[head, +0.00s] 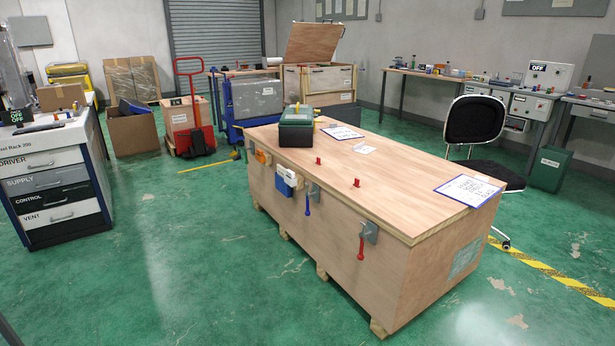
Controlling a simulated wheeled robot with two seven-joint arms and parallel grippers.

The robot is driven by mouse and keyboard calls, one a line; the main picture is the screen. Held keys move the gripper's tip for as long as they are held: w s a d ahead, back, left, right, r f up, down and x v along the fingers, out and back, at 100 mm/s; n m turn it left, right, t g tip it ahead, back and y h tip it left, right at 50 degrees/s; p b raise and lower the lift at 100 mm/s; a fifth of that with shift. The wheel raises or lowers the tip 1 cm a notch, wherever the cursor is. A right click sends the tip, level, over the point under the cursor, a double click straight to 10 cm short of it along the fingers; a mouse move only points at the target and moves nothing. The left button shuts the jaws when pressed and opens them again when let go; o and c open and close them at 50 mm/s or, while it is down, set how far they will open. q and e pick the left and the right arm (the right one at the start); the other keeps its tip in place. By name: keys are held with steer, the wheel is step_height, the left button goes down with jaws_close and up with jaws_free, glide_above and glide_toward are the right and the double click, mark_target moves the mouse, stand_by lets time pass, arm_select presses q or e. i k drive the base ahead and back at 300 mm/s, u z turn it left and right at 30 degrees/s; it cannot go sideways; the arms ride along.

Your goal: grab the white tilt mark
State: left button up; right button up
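A large wooden crate (330,224) stands on pallet feet in the middle of the head view. A small white piece (363,149) lies on its lid; it may be the white tilt mark, but it is too small to tell. A blue and white box (288,179) is on the crate's near side, and an orange piece (262,156) is farther along that side. Neither of my grippers shows in the view.
A green and black case (296,127), two red pegs and clipboards (469,190) are on the lid. Red and blue handles hang at the near side. A drawer cabinet (60,175) stands left, a black chair (474,120) right. Green floor is free between cabinet and crate.

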mark_target(290, 174)
steer(key=z, duration=0.55)
steer(key=i, duration=1.1)
steer(key=u, duration=0.45)
steer(key=i, duration=0.9)
steer(key=u, duration=0.9)
